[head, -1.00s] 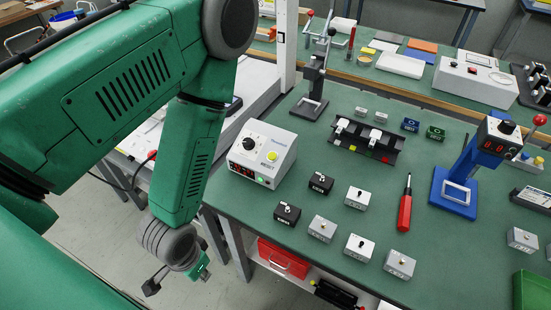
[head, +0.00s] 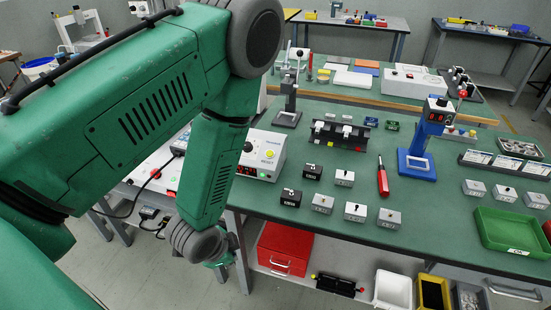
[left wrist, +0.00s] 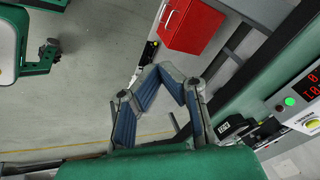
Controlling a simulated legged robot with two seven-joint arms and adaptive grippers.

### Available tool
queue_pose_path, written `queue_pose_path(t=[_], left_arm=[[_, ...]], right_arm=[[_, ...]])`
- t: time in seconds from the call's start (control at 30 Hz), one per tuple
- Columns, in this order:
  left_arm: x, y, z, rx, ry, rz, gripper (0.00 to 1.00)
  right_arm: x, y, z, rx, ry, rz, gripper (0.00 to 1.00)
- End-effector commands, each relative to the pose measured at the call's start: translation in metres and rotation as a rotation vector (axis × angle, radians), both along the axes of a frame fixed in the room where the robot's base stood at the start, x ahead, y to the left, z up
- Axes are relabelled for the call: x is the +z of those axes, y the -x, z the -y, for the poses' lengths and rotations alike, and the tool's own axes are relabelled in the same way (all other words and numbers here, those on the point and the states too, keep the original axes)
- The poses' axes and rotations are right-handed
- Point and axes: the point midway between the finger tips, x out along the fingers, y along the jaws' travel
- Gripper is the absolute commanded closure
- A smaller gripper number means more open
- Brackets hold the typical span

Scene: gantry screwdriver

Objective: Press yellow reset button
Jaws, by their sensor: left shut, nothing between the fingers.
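The yellow reset button (head: 269,154) sits on the sloped face of a white control box (head: 262,150) with a black knob and a red display, at the left end of the green table. The box also shows at the right edge of the left wrist view, with its yellow button (left wrist: 313,126) partly cut off. My left gripper (left wrist: 172,72) is shut and empty, pointing over the floor. In the head view it hangs low beside the table's left edge, mostly hidden by its wrist, apart from the button. My right gripper is not seen.
Black and grey small boxes (head: 291,197) and a red screwdriver (head: 382,180) lie right of the control box. A red bin (head: 283,250) is under the table. A blue stand (head: 417,165) and green tray (head: 510,231) are farther right. The table's left edge lies near my gripper.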

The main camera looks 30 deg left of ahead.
Motion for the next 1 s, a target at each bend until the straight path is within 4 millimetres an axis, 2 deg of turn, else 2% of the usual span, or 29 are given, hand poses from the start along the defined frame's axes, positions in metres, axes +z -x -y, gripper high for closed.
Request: queue_pose_path(t=[0.03,0.17,0.27,0.4,0.6,0.8,1.0], left_arm=[[0.005,-0.016,-0.004,-0.067,-0.033,0.041,1.0],[0.025,-0.059,-0.015,-0.291,-0.157,0.153,1.0],[0.049,-0.098,-0.024,-0.494,-0.302,0.255,1.0],[0.089,-0.151,-0.035,-0.769,-0.552,0.384,1.0],[0.151,-0.208,-0.046,-1.08,-0.934,0.508,1.0],[0.191,-0.237,-0.054,-1.241,-1.193,0.551,1.0],[0.202,-0.244,-0.055,-1.286,-1.273,0.557,1.0]], right_arm=[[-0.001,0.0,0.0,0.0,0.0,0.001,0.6],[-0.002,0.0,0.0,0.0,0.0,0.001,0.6],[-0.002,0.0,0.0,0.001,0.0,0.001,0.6],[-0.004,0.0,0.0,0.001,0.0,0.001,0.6],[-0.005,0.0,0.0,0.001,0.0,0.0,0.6],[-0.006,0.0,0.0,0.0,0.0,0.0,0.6],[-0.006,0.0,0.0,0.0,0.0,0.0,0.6]])
